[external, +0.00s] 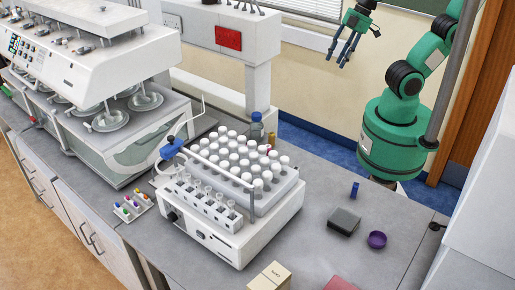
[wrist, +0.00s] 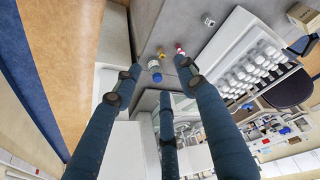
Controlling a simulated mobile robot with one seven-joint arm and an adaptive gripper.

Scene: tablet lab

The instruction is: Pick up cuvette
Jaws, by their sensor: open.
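I cannot tell for certain which item is the cuvette. A row of small clear vessels (external: 208,199) stands in a pale holder at the front of a white bench unit (external: 232,235). A small pale block (wrist: 208,19) lies alone on the counter in the wrist view, too small to identify. My gripper (external: 336,58) is open and empty, raised at the back near the wall, well away from the unit. In the wrist view its dark fingers (wrist: 160,80) are spread, with a blue-capped bottle (wrist: 154,70) visible far beyond, between them.
White-capped vials (external: 235,155) fill the unit's top, with a raised bar along it. A blue item (external: 354,189), a dark box (external: 344,222) and a purple ring (external: 376,240) lie on the right counter, with bare surface around them. A large white machine (external: 90,60) fills the left.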

